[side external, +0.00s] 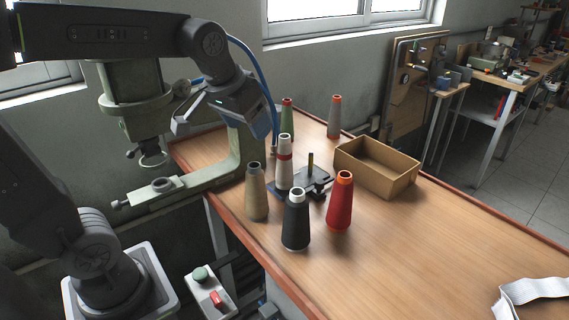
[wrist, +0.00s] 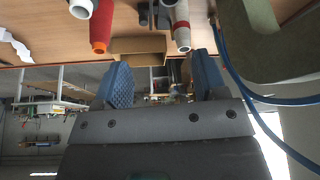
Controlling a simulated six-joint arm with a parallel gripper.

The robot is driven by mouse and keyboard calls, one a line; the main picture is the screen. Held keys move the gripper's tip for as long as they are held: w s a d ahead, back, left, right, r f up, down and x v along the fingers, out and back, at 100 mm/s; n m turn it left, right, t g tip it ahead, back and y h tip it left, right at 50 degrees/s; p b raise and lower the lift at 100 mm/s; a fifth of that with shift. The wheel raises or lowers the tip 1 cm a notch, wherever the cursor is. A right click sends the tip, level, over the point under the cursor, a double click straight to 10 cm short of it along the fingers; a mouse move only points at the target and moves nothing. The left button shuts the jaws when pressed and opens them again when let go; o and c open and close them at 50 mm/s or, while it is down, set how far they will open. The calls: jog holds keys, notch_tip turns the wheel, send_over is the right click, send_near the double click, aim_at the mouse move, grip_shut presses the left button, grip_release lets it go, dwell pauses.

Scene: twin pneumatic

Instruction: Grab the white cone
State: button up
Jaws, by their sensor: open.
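The white cone (side external: 284,174), with a red band around it, stands upright on the table among other cones, close to a small dark stand. It also shows in the wrist view (wrist: 181,14), near the top edge, with its tip pointing down in the picture. My gripper (side external: 260,122) is above and to the left of the white cone in the side view, apart from it. In the wrist view my gripper's two blue fingers (wrist: 161,62) are spread with nothing between them. The cone's tip appears beyond the fingers, nearer the right one. The cone's base is partly hidden in the side view.
A beige cone (side external: 256,195), a black cone (side external: 296,225), a red cone (side external: 340,203), a green cone (side external: 288,118) and a grey cone (side external: 334,118) surround it. The dark stand (side external: 318,182) has an upright post. A cardboard box (side external: 394,184) is right.

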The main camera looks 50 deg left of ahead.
jog(key=n, duration=0.2)
send_near(285, 142)
notch_tip(285, 142, up, 3)
jog(key=shift+g+y, duration=0.3)
jog(key=shift+g, duration=0.1)
jog(key=x, duration=0.8)
jog(key=shift+s+a+f, duration=0.15)
jog(key=shift+a+f, duration=0.05)
jog(key=shift+f, duration=0.15)
jog(key=shift+w+x, duration=0.15)
jog(key=shift+x, duration=1.2)
jog(key=shift+w+x, duration=0.2)
jog(key=shift+x, duration=1.2)
jog(key=shift+d+r, duration=0.1)
jog(key=shift+r, duration=0.05)
jog(key=c, duration=1.2)
